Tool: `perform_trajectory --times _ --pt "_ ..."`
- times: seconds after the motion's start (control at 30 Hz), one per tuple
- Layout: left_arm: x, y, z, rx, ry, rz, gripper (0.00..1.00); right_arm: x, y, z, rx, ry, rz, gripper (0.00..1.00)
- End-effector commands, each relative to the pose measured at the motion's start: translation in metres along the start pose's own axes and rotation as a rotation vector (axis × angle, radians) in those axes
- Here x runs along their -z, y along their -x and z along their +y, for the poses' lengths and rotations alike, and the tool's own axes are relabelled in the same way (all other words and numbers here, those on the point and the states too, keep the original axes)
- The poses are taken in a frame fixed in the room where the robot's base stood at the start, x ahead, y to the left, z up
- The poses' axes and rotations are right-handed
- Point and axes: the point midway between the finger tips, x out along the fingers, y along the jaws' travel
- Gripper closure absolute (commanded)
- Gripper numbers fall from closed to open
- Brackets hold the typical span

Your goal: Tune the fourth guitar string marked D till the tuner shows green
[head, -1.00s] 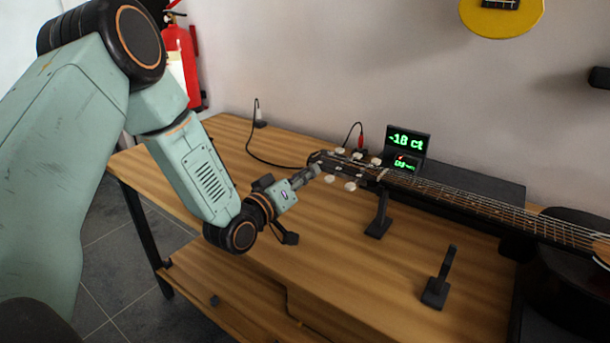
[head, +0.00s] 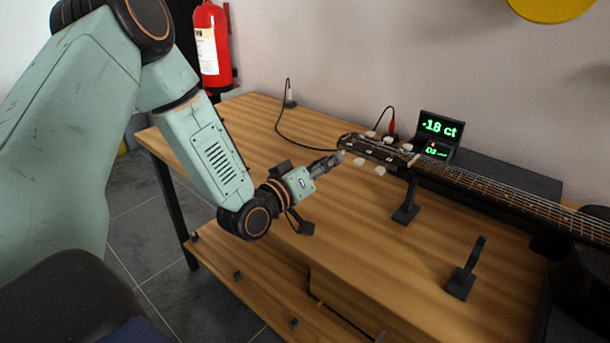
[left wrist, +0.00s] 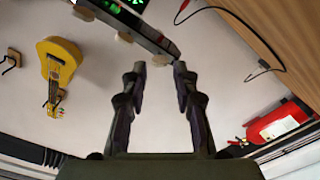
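The guitar lies on its stands with its dark headstock (head: 372,150) pointing left and pale tuning pegs on both sides. One near-side peg (head: 380,170) shows clearly; I cannot read which one is D. The tuner (head: 439,126) behind the headstock shows -18 ct in green digits. My left gripper (head: 337,158) is at the headstock's left end. In the left wrist view the left gripper (left wrist: 160,68) is open, fingers apart, with the headstock tip (left wrist: 164,43) just beyond the fingertips. I cannot tell whether it touches a peg. My right gripper is not in view.
Black supports (head: 407,203) and (head: 464,280) stand on the wooden table (head: 330,235). A cable with a red plug (head: 392,126) runs behind the headstock. A red fire extinguisher (head: 211,45) is at the back left. The table's left part is mostly clear.

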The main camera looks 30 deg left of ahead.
Motion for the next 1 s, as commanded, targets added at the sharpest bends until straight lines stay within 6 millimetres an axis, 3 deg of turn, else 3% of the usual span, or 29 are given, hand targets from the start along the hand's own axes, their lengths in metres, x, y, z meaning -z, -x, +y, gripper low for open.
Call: perform_trajectory --times 0.2,0.5,1.0 --pt "0.001 0.029 -0.001 0.003 0.005 0.004 0.71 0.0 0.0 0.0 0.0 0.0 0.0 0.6" --pt "0.001 0.057 -0.001 0.002 0.005 0.004 0.71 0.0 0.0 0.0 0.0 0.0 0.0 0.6" --pt "0.001 0.083 -0.002 0.006 0.003 0.002 0.71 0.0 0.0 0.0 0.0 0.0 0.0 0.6"
